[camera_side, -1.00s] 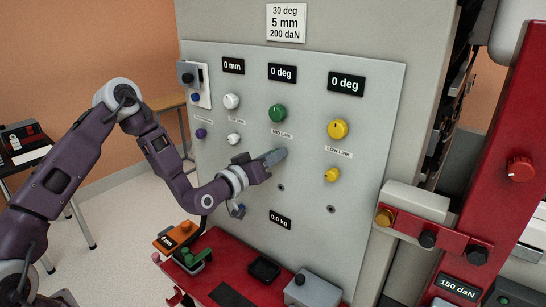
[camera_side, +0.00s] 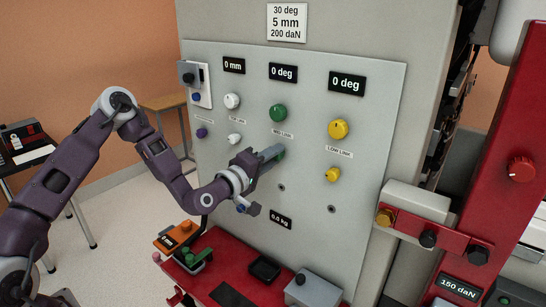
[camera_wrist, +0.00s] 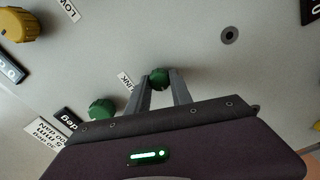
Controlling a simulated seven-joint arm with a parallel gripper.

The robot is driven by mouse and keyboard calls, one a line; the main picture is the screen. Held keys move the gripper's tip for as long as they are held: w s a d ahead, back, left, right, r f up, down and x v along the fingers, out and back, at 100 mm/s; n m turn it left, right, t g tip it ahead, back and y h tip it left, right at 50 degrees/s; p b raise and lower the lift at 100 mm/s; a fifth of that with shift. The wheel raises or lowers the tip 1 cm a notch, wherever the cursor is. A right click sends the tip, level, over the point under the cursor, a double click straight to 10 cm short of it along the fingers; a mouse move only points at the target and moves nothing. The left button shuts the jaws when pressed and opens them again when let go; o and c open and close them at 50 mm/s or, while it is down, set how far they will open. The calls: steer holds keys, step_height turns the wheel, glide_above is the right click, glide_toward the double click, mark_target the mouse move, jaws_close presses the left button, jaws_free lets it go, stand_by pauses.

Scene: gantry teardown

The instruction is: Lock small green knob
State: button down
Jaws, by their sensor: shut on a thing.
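The small green knob (camera_wrist: 159,77) sits between the two fingertips of my gripper (camera_wrist: 160,86) in the wrist view, and the jaws are shut on it. In the side view my gripper (camera_side: 274,154) reaches the panel below the MID LINK label, with a bit of green at its tips. The fingers hide most of the small knob there. The large green knob (camera_side: 278,112) is above it, apart from my gripper; it also shows in the wrist view (camera_wrist: 102,109).
The grey panel (camera_side: 310,225) carries white knobs (camera_side: 232,101) to the left and yellow knobs (camera_side: 338,129) to the right. Displays above read 0 mm and 0 deg. A red bench (camera_side: 215,258) with an orange box (camera_side: 178,237) stands below.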

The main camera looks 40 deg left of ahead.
steer(key=shift+n, duration=0.4)
steer(key=c, duration=1.1)
jaws_free()
steer(key=shift+c, duration=0.2)
steer(key=s, duration=0.7)
